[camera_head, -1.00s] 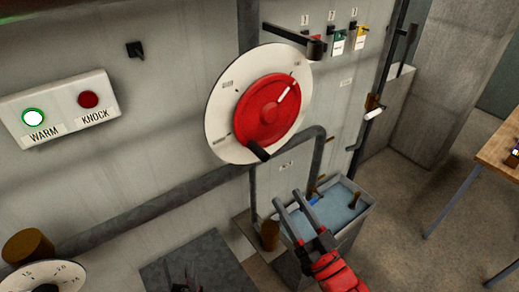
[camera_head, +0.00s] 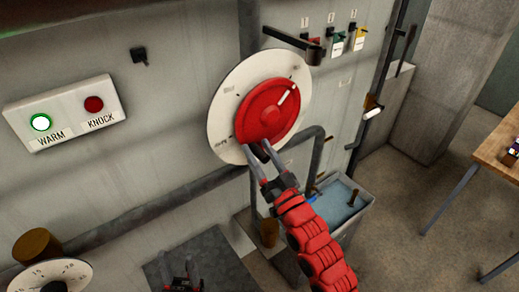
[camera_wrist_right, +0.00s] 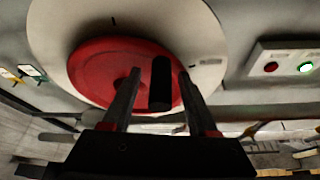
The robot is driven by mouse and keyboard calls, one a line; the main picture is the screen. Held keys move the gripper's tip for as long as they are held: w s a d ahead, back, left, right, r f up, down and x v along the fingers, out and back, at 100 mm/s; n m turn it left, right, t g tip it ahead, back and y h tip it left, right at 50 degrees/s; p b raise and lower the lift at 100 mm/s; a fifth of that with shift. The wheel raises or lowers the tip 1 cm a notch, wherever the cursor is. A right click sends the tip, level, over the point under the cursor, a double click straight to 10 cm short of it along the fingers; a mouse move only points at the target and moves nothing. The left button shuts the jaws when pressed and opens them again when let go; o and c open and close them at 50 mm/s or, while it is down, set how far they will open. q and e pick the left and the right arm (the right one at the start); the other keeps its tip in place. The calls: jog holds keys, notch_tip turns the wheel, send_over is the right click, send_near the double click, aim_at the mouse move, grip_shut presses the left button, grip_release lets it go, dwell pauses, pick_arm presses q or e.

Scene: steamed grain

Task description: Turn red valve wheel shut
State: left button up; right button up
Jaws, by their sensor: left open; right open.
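The red valve wheel (camera_head: 268,108) sits on a round white dial plate (camera_head: 225,101) on the wall, with a white pointer mark at its upper right. Its black handle stands out at the lower edge and is mostly hidden by my right gripper (camera_head: 256,150) in the head view. In the right wrist view the black handle (camera_wrist_right: 160,84) lies between the two fingers of my open right gripper (camera_wrist_right: 156,95), with gaps on both sides. The wheel fills the space behind it (camera_wrist_right: 100,65). My left gripper (camera_head: 182,281) shows only partly at the bottom edge, low over a dark surface.
A panel (camera_head: 66,112) with a lit green WARM lamp and a red KNOCK lamp is on the wall at left. A black lever arm (camera_head: 290,41) juts out above the wheel. A water basin (camera_head: 340,203) and pipe (camera_head: 318,150) stand at lower right. A gauge (camera_head: 55,274) is at lower left.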

grip_shut()
dwell(1.4)
